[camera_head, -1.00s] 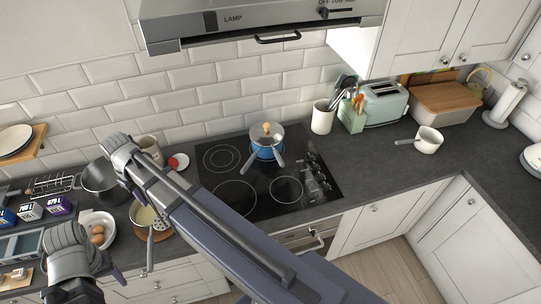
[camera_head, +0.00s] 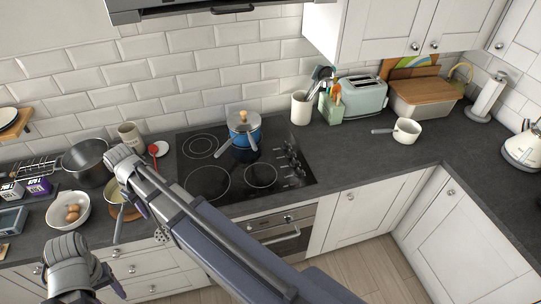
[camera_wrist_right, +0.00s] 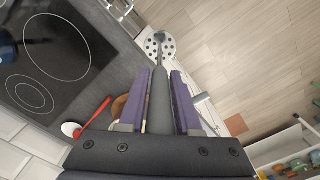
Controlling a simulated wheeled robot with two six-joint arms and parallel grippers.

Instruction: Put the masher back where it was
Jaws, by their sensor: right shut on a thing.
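The masher (camera_wrist_right: 158,95) has a grey handle and a round perforated head. In the right wrist view its handle lies between my right gripper's purple fingers (camera_wrist_right: 160,98), which are shut on it. The head points away from the gripper, over the counter's front edge and floor. In the head view the masher's head (camera_head: 161,236) shows partly behind my right arm, in front of the counter; my right gripper (camera_head: 138,204) is mostly hidden by its own arm. My left gripper (camera_head: 116,284) is low at the left, its fingers mostly hidden. A white crock (camera_head: 301,108) holds several utensils.
A blue pot (camera_head: 245,131) with a lid stands on the black hob (camera_head: 213,184). A saucepan (camera_head: 117,192) and a bowl of eggs (camera_head: 83,219) are near my arms. A green utensil block (camera_head: 330,109), toaster (camera_head: 362,99) and white pan (camera_head: 406,131) stand right.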

